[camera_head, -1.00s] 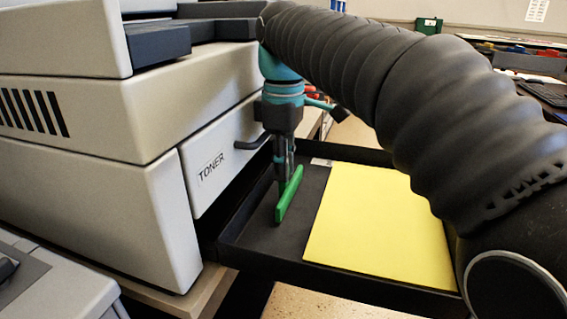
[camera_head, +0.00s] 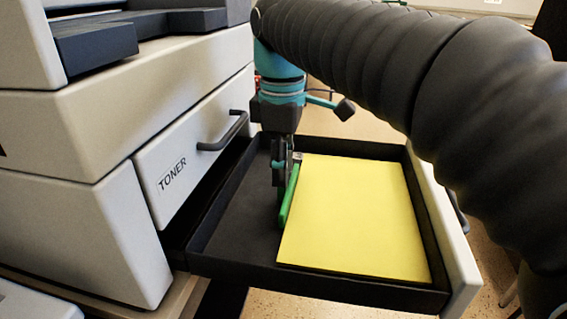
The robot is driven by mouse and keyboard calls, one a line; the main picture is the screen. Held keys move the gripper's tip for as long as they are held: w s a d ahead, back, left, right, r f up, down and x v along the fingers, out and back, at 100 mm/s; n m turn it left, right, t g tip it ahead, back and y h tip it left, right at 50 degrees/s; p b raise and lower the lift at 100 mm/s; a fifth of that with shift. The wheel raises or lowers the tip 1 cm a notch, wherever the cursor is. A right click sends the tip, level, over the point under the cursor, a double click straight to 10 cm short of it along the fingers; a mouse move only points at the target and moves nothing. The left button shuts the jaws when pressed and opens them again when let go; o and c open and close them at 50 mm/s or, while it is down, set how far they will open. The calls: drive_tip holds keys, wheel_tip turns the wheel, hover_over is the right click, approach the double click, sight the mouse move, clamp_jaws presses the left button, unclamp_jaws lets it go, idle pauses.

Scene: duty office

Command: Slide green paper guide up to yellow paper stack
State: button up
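The green paper guide (camera_head: 288,199) is a thin upright bar in the open black tray. It stands along the left edge of the yellow paper stack (camera_head: 355,218) and looks to be touching it or almost so; the exact gap is too small to tell. The stack lies flat in the right part of the tray. My gripper (camera_head: 283,190) points down at the guide's left side, its fingers close together and against the guide. I cannot tell whether they pinch it or only press on it.
The black tray (camera_head: 225,262) is pulled out of the beige printer, with bare floor left of the guide. The toner door (camera_head: 190,160) with its dark handle (camera_head: 224,132) is close to the left of my gripper. The tray's light front panel (camera_head: 447,230) is at the right.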

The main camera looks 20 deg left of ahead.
idle(0.3)
wheel_tip(320, 180, up, 12)
idle(0.6)
idle(0.3)
